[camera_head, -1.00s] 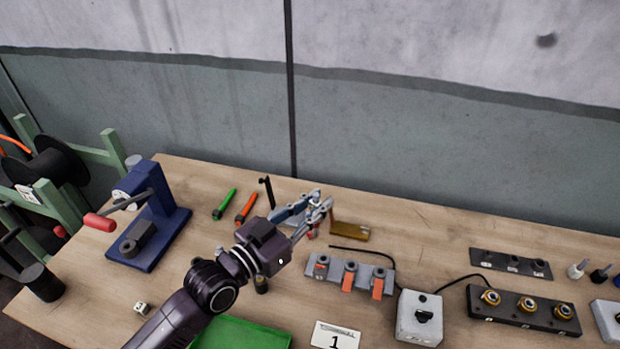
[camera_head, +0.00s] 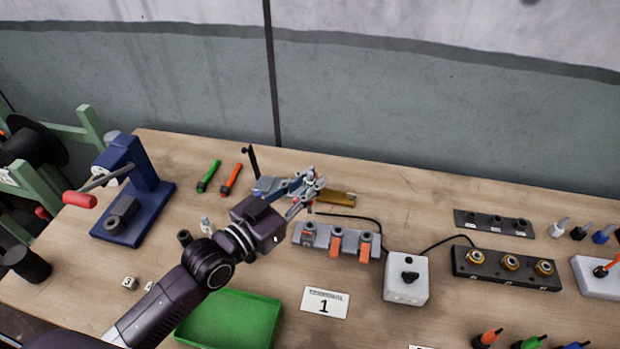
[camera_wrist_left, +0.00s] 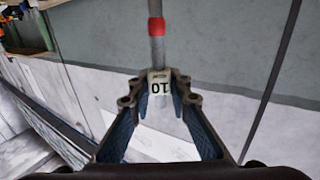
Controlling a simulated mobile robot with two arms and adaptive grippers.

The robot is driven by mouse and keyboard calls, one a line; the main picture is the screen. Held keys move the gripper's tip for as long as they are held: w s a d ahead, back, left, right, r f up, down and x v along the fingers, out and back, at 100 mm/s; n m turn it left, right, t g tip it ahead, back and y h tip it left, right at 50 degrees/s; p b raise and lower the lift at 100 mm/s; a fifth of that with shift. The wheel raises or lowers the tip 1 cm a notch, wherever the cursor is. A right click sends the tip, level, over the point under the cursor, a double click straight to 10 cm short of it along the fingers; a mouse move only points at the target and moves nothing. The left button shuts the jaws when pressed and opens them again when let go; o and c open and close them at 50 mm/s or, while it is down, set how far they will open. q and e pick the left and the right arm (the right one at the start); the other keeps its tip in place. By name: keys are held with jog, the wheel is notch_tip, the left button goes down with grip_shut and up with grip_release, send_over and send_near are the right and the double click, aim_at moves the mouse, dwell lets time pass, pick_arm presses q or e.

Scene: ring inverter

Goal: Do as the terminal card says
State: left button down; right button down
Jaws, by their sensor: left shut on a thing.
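The white card (camera_head: 325,303) lies at the front of the bench and shows a large 1; its small heading is unreadable. My left gripper (camera_head: 312,184) is raised over the back middle of the bench. In the left wrist view its fingertips (camera_wrist_left: 160,78) are shut on a grey rod-like terminal (camera_wrist_left: 157,52) with a red band and a white tag reading 10. The terminal points away from the gripper. A grey block with orange levers (camera_head: 337,240) stands in front of the gripper. My right gripper is not in view.
A blue lever press (camera_head: 135,195) stands left, a green tray (camera_head: 230,322) at front. A grey switch box (camera_head: 406,278) and a dark block with brass sockets (camera_head: 506,268) stand right. Green (camera_head: 208,176) and orange (camera_head: 231,179) tools lie behind. Bare wood lies around the card.

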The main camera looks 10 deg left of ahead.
aim_at(309, 204)
pick_arm(q)
jog(key=shift+f+b, duration=1.1)
jog(key=shift+f, duration=0.8)
jog(key=shift+p, duration=0.6)
jog(key=shift+f+b, duration=1.45)
jog(key=shift+f, duration=0.65)
jog(key=c, duration=1.7)
grip_release()
jog(key=shift+s, duration=0.1)
